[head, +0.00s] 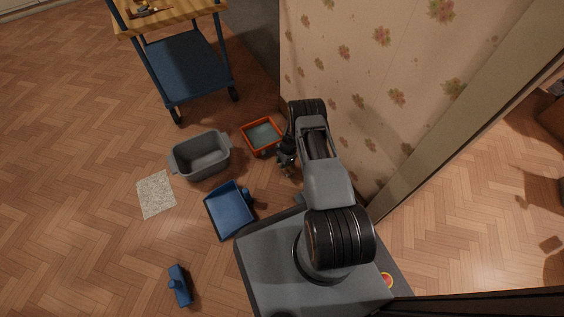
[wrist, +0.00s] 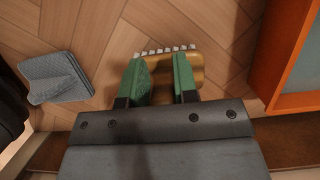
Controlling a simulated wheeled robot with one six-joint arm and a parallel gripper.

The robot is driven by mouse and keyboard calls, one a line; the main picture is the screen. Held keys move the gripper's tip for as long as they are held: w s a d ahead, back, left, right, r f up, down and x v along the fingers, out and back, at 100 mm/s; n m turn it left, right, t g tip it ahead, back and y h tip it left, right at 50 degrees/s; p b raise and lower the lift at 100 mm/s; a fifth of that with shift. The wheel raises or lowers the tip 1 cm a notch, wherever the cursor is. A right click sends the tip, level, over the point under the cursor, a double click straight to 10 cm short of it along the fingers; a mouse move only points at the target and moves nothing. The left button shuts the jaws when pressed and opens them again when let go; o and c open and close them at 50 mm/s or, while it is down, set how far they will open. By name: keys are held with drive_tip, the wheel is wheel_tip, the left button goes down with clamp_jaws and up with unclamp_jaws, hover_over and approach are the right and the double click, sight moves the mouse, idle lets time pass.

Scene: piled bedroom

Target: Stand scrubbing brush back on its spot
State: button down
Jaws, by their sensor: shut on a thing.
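The scrubbing brush (wrist: 212,72) has a tan wooden body and a row of white bristles. In the wrist view it sits between the green fingertips of my gripper (wrist: 160,75), which is shut on it. The fingers hide part of its body. The bristles face away from my wrist, towards the top of that picture. In the head view my gripper (head: 286,160) is low beside the wall, just right of the orange tray; the brush is too small and dark to make out there. I cannot tell whether the brush touches the floor.
An orange tray (wrist: 277,80) is close on the right in the wrist view; a grey-blue cloth-like piece (wrist: 55,77) lies left. In the head view are a grey tub (head: 202,156), a blue dustpan (head: 228,212), a speckled mat (head: 156,195), a blue tool (head: 180,286) and a trolley (head: 187,70).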

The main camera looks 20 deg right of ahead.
drive_tip(key=shift+f, duration=0.5)
drive_tip(key=c, duration=0.8)
unclamp_jaws()
drive_tip(key=shift+p+v, duration=2.15)
drive_tip(key=shift+v, duration=1.85)
